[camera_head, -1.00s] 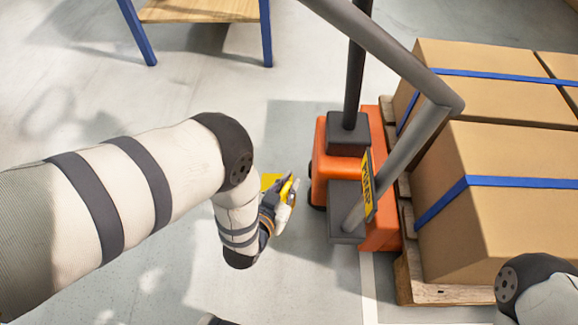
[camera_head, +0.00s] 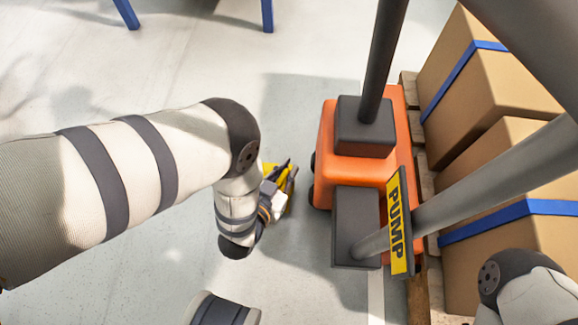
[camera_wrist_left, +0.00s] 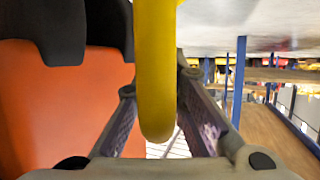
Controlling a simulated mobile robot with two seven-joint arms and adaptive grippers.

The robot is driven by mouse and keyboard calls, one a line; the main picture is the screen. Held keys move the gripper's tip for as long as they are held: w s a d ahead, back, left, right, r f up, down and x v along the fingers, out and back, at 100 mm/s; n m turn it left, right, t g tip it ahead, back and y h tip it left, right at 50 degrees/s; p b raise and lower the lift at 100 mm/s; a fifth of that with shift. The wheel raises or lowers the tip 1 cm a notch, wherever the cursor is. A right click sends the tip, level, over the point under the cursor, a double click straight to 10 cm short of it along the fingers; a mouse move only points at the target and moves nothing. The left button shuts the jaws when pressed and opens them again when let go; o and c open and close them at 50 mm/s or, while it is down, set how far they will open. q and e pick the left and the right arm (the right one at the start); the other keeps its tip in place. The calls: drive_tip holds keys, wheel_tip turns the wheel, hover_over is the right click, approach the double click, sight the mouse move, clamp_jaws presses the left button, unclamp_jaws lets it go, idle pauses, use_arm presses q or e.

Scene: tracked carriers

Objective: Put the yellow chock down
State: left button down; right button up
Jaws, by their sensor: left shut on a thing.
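The yellow chock (camera_head: 268,168) shows only in part in the head view, behind my left gripper (camera_head: 282,180). In the left wrist view a rounded yellow bar of the chock (camera_wrist_left: 156,75) runs down from the top edge between the two fingers (camera_wrist_left: 160,125). My left gripper is shut on it. In the head view the chock appears just left of the orange pump truck; its underside and any contact with the floor are hidden. Only an arm link of my right arm shows at the lower right; its gripper is out of view.
The orange pump truck (camera_head: 340,118) with its PUMP sign (camera_head: 398,225) stands right of the left gripper. Strapped cartons (camera_head: 480,85) on a wooden pallet (camera_head: 425,185) stand farther right. Blue table legs (camera_head: 126,12) show at the top. Grey floor (camera_head: 305,270) is clear below the gripper.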

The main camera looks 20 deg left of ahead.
use_arm(q)
drive_tip(key=shift+r, duration=0.15)
drive_tip(key=c, duration=1.6)
unclamp_jaws()
drive_tip(key=shift+c, duration=0.2)
